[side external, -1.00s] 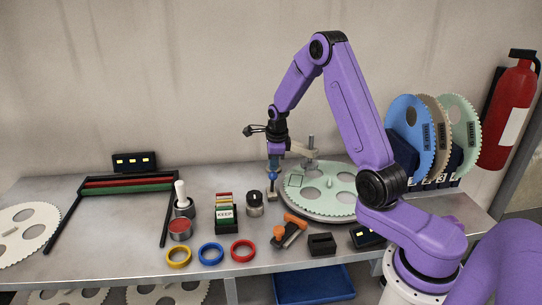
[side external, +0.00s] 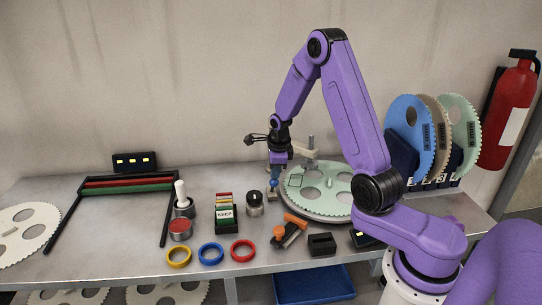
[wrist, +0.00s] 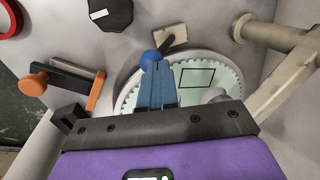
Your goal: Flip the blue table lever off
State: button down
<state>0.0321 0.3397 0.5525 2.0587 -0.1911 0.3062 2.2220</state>
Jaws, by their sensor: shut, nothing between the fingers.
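The blue table lever has a blue ball knob (side external: 273,183) and a small pale base at the left edge of the round table (side external: 340,217), which carries a pale green toothed disc (side external: 336,184). In the wrist view the knob (wrist: 149,57) is just beyond my fingertips, with a dark stem running to the base plate (wrist: 171,36). My gripper (side external: 274,176) points down over the lever, its blue fingers shut and empty. The fingertips (wrist: 155,65) overlap the knob in the picture; I cannot tell whether they touch it.
An orange-handled tool (side external: 290,230) and a black block (side external: 322,244) lie in front of the round table. A dark-topped jar (side external: 254,203) stands left of the lever. A pale arm on a post (side external: 309,152) stands behind. Coloured rings (side external: 211,253) lie at the front edge.

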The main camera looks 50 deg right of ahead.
jog(key=shift+r, duration=0.1)
jog(key=s+a+v, duration=0.1)
jog(key=v, duration=0.7)
jog(key=s+a+r+n+y, duration=0.1)
jog(key=s+a+r+n, duration=0.1)
jog(key=s+a+n, duration=0.5)
jog(key=s+a+r+n+y, duration=0.1)
jog(key=s+a+r+n, duration=0.15)
jog(key=a+n, duration=0.95)
jog(key=s+n+g, duration=0.2)
jog(key=s+n, duration=1.8)
jog(key=n, duration=0.1)
jog(key=shift+d+r, duration=0.2)
jog(key=shift+d, duration=0.05)
